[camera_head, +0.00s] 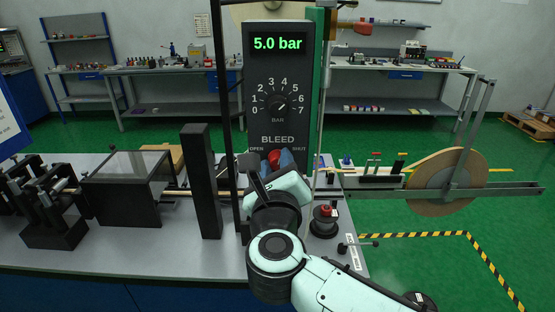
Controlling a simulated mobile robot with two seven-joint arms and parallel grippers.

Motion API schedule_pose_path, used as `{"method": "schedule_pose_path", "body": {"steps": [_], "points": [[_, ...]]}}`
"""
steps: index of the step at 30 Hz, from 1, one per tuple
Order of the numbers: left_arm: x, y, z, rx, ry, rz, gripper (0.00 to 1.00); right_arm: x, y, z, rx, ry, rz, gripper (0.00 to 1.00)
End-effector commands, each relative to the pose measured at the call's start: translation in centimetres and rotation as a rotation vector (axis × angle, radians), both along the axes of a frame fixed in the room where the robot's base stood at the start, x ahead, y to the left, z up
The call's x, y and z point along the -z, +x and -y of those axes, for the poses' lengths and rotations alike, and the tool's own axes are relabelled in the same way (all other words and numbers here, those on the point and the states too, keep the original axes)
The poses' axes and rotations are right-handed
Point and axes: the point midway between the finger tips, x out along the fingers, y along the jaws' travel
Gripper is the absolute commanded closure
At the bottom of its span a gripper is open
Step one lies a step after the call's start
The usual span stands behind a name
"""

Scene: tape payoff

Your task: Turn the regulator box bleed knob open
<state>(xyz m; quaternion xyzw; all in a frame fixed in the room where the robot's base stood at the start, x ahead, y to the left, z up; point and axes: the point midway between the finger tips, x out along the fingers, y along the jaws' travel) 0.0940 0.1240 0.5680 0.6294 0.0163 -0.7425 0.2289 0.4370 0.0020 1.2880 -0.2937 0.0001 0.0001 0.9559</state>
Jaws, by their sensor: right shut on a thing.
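The regulator box (253,105) stands upright at the middle, dark grey, with a green display (278,44) reading 5.0 bar. A dial marked 0 to 7 BAR with a pointer knob (278,103) is below the display. Under the BLEED label, with OPEN at left and SHUT at right, is the red bleed knob (275,157). My right gripper (272,164) is at the knob and shut on it. The gripper and wrist hide the knob's lower part, so its exact turn is hard to tell. My left gripper is not in view.
A grey bench (110,260) runs across the front. A black post (201,180) and a clear-covered box (127,184) stand left of my arm. A large tan disc (446,182) is mounted at right. A black spool with a red top (324,220) stands close beside my wrist.

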Motion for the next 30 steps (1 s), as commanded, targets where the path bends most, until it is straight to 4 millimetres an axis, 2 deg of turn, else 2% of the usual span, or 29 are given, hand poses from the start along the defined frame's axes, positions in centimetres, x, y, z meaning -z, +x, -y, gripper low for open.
{"method": "schedule_pose_path", "body": {"steps": [18,30], "points": [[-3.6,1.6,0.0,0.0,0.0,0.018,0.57,-0.3,0.1,0.0,0.003,-0.586,0.005,0.95],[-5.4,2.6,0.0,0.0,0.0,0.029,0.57,-0.1,0.1,0.0,0.004,-0.875,0.005,0.95]]}}
